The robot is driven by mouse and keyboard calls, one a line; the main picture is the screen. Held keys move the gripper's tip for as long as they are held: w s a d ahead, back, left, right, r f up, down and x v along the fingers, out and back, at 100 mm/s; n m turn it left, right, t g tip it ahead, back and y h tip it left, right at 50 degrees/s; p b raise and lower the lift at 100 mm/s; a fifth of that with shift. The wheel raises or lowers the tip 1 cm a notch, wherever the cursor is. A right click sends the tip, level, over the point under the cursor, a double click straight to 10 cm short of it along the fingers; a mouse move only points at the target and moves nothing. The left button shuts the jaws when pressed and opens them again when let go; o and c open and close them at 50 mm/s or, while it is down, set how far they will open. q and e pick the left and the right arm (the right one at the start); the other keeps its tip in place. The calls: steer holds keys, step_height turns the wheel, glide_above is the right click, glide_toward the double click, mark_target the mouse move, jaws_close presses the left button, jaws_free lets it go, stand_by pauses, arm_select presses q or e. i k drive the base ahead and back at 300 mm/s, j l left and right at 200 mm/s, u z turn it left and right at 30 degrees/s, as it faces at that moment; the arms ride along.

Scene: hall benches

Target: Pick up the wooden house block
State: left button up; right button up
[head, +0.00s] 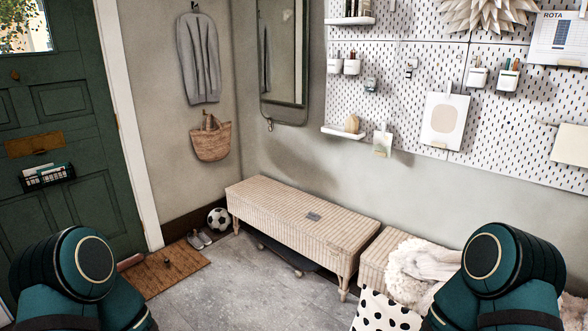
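I cannot make out a wooden house block anywhere in the head view. A wicker bench (300,225) stands against the wall in the middle, with a small flat grey item (313,216) on its top. That item is too small to name. A small dark item (167,262) on the doormat is also unclear. Only upper parts of my two arms show, at the lower left and lower right. Neither gripper is in view.
A doormat (180,279), shoes (197,239) and a football (218,219) lie near the green door (70,110). A skateboard (280,256) is under the bench. A second wicker seat (374,262) bears a cream throw (420,267). A spotted cushion (385,313) is below. Grey floor (245,290) is open in front.

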mark_target(352, 122)
steer(key=i+u, duration=0.3)
steer(key=i, duration=0.4)
steer(key=i+u, duration=0.3)
steer(key=i, duration=0.4)
steer(key=i+z, duration=0.35)
steer(key=i, duration=0.25)
steer(key=i+j+z, duration=0.25)
steer(key=i+z, duration=0.15)
steer(key=i, duration=0.15)
